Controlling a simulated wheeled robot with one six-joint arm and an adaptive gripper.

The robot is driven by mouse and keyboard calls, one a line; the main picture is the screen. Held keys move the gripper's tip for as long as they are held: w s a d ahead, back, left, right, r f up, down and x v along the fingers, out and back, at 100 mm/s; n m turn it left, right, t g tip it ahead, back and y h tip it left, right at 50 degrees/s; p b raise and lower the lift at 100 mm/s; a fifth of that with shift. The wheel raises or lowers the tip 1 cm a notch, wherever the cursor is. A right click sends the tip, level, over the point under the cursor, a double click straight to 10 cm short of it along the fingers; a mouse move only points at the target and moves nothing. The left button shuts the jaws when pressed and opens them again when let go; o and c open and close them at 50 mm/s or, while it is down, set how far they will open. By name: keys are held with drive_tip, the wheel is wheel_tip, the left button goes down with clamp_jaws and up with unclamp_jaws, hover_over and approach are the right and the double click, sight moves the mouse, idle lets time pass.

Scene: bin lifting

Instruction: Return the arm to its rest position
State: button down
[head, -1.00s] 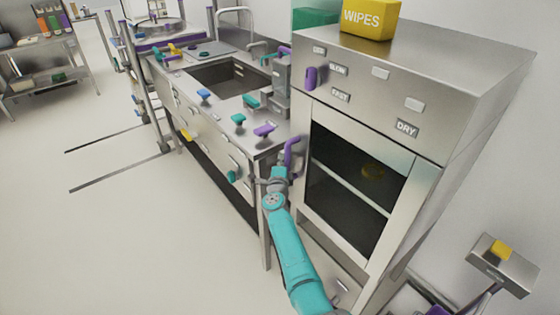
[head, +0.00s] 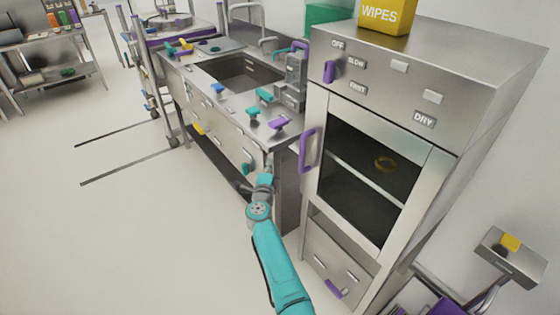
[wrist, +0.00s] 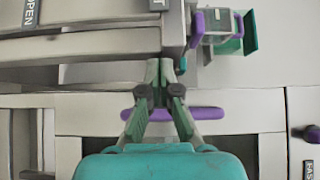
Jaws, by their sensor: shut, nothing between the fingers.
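My teal arm (head: 277,262) reaches up from the bottom of the head view. My gripper (head: 268,166) is at its far end, small and partly hidden by the wrist, in front of the sink counter's near end. In the wrist view my gripper (wrist: 166,70) is shut, its grey-green fingers close together with nothing held. The purple door handle (head: 308,150) of the drying cabinet is to the right of the gripper in the head view. A purple bar handle (wrist: 205,114) shows behind the fingers in the wrist view.
The steel cabinet (head: 440,75) stands close on the right, its glass door (head: 372,165) shut. The sink counter (head: 230,118) with several small coloured handles runs away behind the gripper. A wall-mounted box (head: 511,257) is at lower right. Open floor (head: 130,240) lies to the left.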

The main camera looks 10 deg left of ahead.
drive_tip(key=s+d+f+n, duration=0.2)
drive_tip(key=s+d+f, duration=0.35)
drive_tip(key=s, duration=0.35)
drive_tip(key=s+d+f+n, duration=0.2)
drive_tip(key=s+d+f, duration=0.2)
drive_tip(key=s+d, duration=0.4)
drive_tip(key=s+d+f+n, duration=0.3)
drive_tip(key=s+d+f, duration=0.25)
drive_tip(key=s, duration=0.45)
drive_tip(key=s+d+n, duration=0.2)
drive_tip(key=s+d, duration=0.2)
drive_tip(key=s, duration=0.6)
drive_tip(key=s+d+n, duration=0.2)
drive_tip(key=s+d, duration=0.2)
drive_tip(key=s, duration=0.5)
drive_tip(key=s+d+r+n+g, duration=0.1)
drive_tip(key=s+r+n, duration=0.2)
drive_tip(key=s+r, duration=0.5)
drive_tip(key=s+d+r+n+g, duration=0.2)
drive_tip(key=s+r, duration=0.6)
drive_tip(key=s, duration=0.8)
drive_tip(key=shift+s+r+n, duration=0.3)
drive_tip(key=shift+r+n, duration=0.1)
drive_tip(key=shift+n, duration=0.5)
drive_tip(key=shift+d, duration=0.1)
